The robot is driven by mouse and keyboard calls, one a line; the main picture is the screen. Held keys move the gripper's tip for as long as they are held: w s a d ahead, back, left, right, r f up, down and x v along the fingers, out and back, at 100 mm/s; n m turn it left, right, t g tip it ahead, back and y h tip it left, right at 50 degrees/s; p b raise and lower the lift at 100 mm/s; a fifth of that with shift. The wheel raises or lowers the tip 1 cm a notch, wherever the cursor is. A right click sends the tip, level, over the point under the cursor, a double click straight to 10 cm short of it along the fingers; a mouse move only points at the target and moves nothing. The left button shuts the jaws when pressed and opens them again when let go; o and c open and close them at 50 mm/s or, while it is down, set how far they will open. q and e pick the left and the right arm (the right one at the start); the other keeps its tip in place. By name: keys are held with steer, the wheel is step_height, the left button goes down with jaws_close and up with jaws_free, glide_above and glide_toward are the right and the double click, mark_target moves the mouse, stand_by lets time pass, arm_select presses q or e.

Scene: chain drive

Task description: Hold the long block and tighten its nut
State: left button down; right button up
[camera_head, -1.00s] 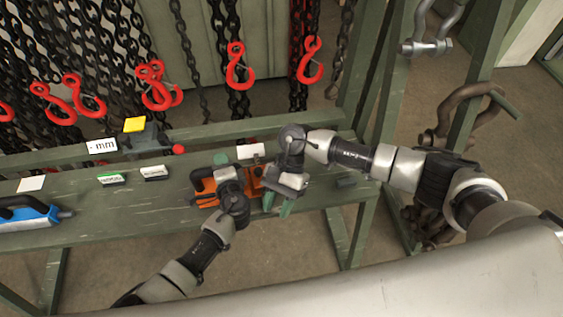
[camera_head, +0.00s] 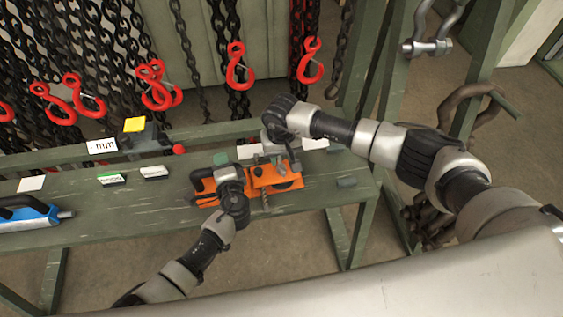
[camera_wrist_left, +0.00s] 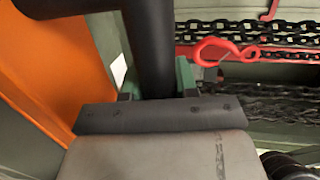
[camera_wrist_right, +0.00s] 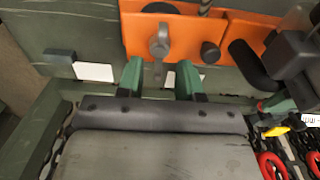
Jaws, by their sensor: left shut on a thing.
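A long orange block (camera_head: 290,197) with a black handle lies on the green bench. My left gripper (camera_wrist_left: 155,82) is shut on the black handle (camera_wrist_left: 150,35), with a green fingertip on each side of it; the orange body fills the left of that view. My right gripper (camera_wrist_right: 160,80) is open, at the back edge of the block. In the right wrist view, a grey round-ended piece (camera_wrist_right: 159,42) on the orange face stands just beyond its fingertips, roughly centred between them. A dark round knob (camera_wrist_right: 210,52) sits beside it. I cannot tell which part is the nut.
The green bench (camera_head: 120,215) also carries a blue tool (camera_head: 28,216), a dark device with a yellow top (camera_head: 134,125), white cards and small blocks. Red hooks (camera_head: 240,70) and chains hang behind. The bench's front edge is close to the block.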

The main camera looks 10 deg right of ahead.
mark_target(282, 163)
steer(key=shift+f, duration=1.9)
jaws_close()
